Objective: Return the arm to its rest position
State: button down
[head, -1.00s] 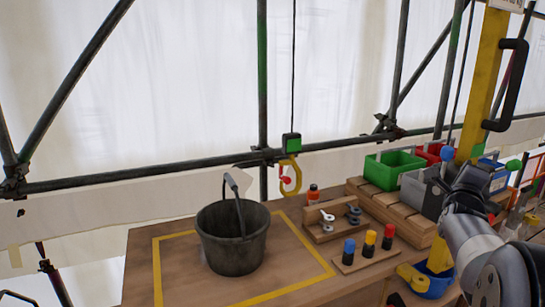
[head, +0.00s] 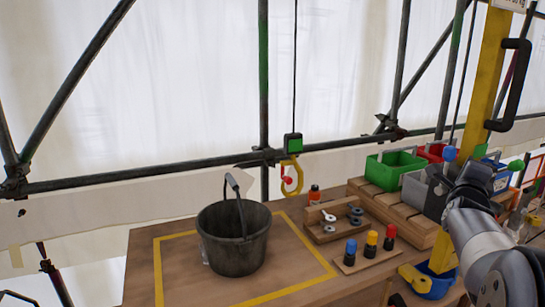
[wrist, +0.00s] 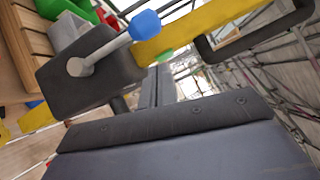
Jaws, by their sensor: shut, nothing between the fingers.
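My arm stands at the right of the head view, with my dark gripper (head: 470,185) raised in front of the yellow post (head: 485,75). In the wrist view my gripper (wrist: 155,88) is shut, with nothing between its fingers. A dark control box (wrist: 95,70) with a grey lever and blue knob (wrist: 145,24) shows close by in that view. I cannot tell whether the gripper touches it. The blue knob also shows in the head view (head: 449,153), just left of my gripper.
A black bucket (head: 232,240) stands inside a yellow outline on the wooden bench (head: 145,265). A small rack with shackles (head: 328,230), capped bottles (head: 371,243) and a green bin (head: 393,168) lie to the right. Scaffold poles (head: 263,80) stand behind.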

jog(key=s+a+r+n+b, duration=0.1)
jog(key=s+a+n, duration=0.1)
jog(key=s+a, duration=0.55)
jog(key=d+f+p+x, duration=0.1)
jog(key=x, duration=1)
jog(key=s+a+f+m+h+b, duration=0.1)
jog(key=s+f+m+h+b, duration=0.2)
jog(key=s+f+m, duration=0.7)
jog(key=shift+f+m+t+h, duration=0.3)
jog(key=shift+f+t+h, duration=0.1)
jog(key=shift+f+h, duration=0.6)
